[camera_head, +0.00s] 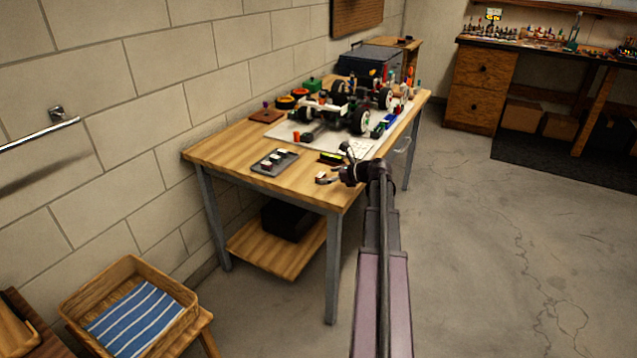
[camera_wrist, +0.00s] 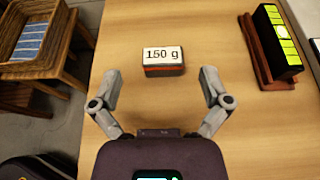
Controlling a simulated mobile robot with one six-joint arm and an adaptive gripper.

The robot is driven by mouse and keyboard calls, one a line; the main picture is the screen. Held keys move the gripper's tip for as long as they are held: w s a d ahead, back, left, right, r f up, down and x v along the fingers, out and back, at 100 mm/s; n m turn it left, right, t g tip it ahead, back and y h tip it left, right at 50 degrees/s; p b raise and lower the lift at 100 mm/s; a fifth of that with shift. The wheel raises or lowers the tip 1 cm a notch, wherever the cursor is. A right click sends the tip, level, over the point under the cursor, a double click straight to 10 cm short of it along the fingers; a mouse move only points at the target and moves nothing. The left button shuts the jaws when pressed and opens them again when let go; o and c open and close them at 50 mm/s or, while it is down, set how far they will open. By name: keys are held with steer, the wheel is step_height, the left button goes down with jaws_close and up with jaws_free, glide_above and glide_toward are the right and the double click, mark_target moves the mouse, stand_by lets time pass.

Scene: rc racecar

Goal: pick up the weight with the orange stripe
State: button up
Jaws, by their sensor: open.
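The weight (camera_wrist: 163,58) is a small dark block with a white "150 g" label on top and an orange stripe along its side. It sits upright on the wooden tabletop. In the head view it shows as a small pale and red block (camera_head: 321,177) near the table's front edge. My gripper (camera_wrist: 160,76) is open, its two fingers spread left and right of the weight. The weight lies just beyond the fingertips, about midway between them, with no visible contact. In the head view my gripper (camera_head: 345,173) is over the table's near right corner, partly hidden by my arm.
A black block with yellow-green squares (camera_wrist: 276,40) stands in a brown holder right of the weight. The racecar (camera_head: 350,110) sits on a white mat farther back. A dark tray (camera_head: 274,167) lies left. A basket (camera_head: 183,293) stands beyond the table's edge.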

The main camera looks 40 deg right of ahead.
mark_target(323, 176)
steer(key=shift+b+x, duration=0.4)
steer(key=shift+x, duration=1.2)
steer(key=shift+s, duration=0.1)
steer(key=c, duration=1.3)
